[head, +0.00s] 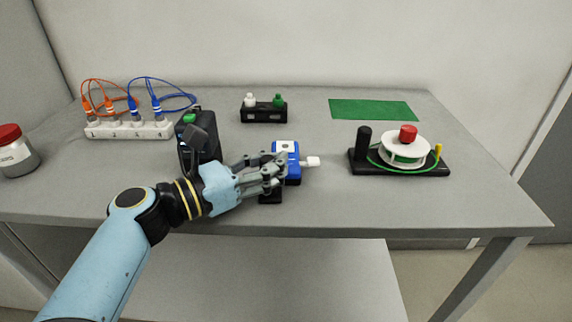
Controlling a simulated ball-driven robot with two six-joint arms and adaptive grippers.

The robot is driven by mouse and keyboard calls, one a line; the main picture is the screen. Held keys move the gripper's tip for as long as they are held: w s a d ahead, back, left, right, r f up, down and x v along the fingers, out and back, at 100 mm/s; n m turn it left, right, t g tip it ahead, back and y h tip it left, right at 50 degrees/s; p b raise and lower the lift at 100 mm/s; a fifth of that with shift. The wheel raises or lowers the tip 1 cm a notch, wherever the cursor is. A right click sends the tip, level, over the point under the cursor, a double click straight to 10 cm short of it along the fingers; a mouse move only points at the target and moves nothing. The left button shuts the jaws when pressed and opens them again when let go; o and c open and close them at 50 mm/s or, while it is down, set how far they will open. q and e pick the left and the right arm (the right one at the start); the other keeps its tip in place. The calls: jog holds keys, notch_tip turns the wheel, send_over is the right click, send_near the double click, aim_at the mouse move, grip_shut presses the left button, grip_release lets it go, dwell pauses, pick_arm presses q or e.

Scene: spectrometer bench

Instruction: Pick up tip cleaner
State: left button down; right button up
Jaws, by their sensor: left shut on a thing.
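A blue device with a white label (287,158) and a white plug-like end pointing right lies near the front middle of the bench; I take it to be the tip cleaner. My left gripper (276,178) reaches over its left front side with its fingers shut on it. The fingers hide part of the blue body. A small black piece (270,197) shows just below the fingers; I cannot tell whether it is a separate thing. It is unclear whether the blue device is lifted off the bench. My right gripper is not in view.
A black box with a green top (189,118) stands close behind my left wrist. A white socket strip (130,130) with orange and blue cables is at left. A spool stand (430,168) is at right, a green mat (373,109) behind it, a black holder (264,113) at back.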

pick_arm(q)
jog(key=shift+r, duration=0.1)
dwell(0.4)
notch_tip(320, 180, up, 9)
jog(key=shift+f+p, duration=0.1)
jog(key=shift+p, duration=0.85)
jog(key=shift+r, duration=0.55)
jog(key=shift+f+b, duration=0.55)
jog(key=shift+f, duration=0.4)
jog(key=shift+f+b, duration=0.8)
jog(key=shift+f, duration=0.55)
jog(key=shift+f+b, duration=1.75)
jog(key=shift+f, duration=0.95)
